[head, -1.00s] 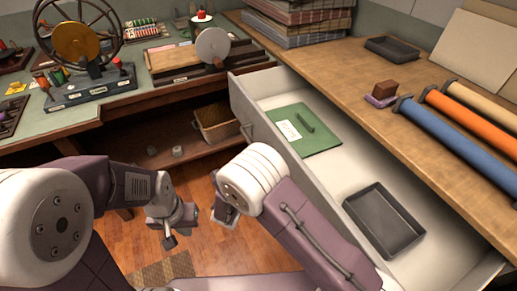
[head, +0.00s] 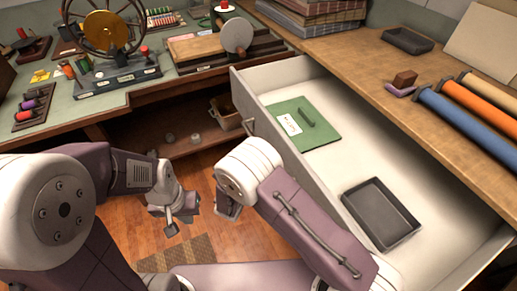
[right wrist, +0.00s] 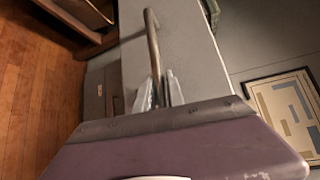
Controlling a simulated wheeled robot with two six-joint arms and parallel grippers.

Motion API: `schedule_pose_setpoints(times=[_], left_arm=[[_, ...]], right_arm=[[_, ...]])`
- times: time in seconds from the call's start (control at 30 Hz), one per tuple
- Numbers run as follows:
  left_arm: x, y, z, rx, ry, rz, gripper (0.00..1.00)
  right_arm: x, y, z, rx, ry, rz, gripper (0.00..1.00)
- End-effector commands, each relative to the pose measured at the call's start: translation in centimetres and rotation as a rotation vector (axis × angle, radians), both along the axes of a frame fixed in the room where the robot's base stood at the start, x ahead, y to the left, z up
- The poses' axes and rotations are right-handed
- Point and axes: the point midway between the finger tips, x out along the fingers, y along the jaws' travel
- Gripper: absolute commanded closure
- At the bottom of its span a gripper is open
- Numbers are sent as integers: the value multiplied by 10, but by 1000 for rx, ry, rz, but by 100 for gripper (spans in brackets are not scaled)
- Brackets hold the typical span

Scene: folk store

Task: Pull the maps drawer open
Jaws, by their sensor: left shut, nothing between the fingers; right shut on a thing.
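The maps drawer (head: 350,160) is a pale grey drawer standing well out from under the wooden counter in the head view. In it lie a green folder (head: 320,128) with a white label and a dark tray (head: 381,214). Its bar handle (right wrist: 152,45) crosses the drawer front in the right wrist view. My right gripper (right wrist: 161,92) is shut on that handle. In the head view my right arm hides most of the handle and the gripper. My left gripper (head: 172,228) is shut and empty, low over the floor, apart from the drawer.
A green-topped bench (head: 150,90) with a wheel device stands at the back left. A bin (head: 226,112) is on its lower shelf. Wooden floor is open below.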

Motion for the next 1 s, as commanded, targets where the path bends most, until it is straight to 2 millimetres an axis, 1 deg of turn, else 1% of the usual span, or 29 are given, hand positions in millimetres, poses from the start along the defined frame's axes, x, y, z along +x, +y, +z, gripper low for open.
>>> schedule_pose_setpoints(times=[0.1,0.13,0.17,0.2,0.47,0.53,0.63,0.8,0.9,1.0], left_arm=[[0,0,0,0,0,0,100],[0,0,0,0,0,0,100],[0,0,0,0,0,0,100],[0,0,0,0,0,0,100],[0,0,0,0,0,0,100],[0,0,1,0,0,0,100],[0,0,5,0,0,0,100],[0,0,11,0,0,0,100],[0,0,14,0,0,0,100],[0,0,14,0,0,0,100]], right_arm=[[0,-1,-1,1,2,-2,100],[0,-1,-1,1,2,-2,78],[0,-1,-1,1,2,-2,70],[0,-1,-1,1,2,-2,65],[0,0,0,0,1,0,65],[-4,2,1,0,1,1,65],[-19,9,4,1,2,4,65],[-55,24,10,1,2,4,65],[-71,30,11,0,2,3,65],[-80,33,12,0,1,1,65]])
